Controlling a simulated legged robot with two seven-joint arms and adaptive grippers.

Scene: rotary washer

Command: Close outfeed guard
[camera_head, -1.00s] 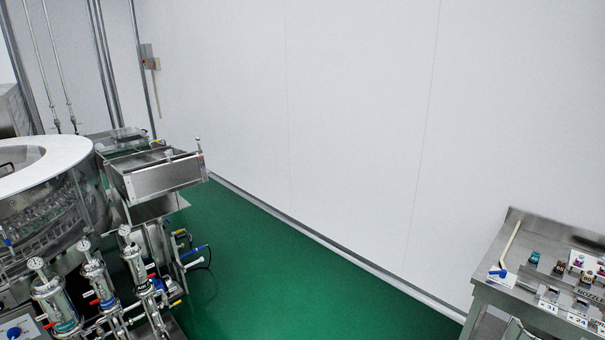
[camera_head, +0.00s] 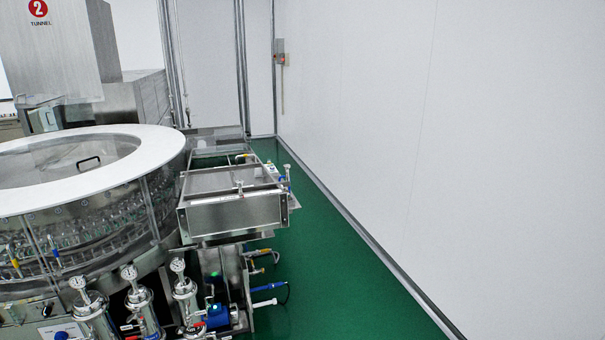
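The rotary washer (camera_head: 62,196) stands at the left, with a white ring top and clear side panels showing glass containers inside. A metal box-like section (camera_head: 232,214) juts from its right side, with a flat panel (camera_head: 228,180) on top and a small knob at its upper edge. I cannot tell for sure which part is the outfeed guard, or whether it is open or shut. Neither of my grippers is in view.
Several filter housings with gauges (camera_head: 140,298) stand in front of the washer. A blue-handled pipe (camera_head: 268,287) sticks out to the right. Green floor (camera_head: 335,295) is clear up to the white wall (camera_head: 520,150). A tunnel cabinet (camera_head: 55,45) stands behind.

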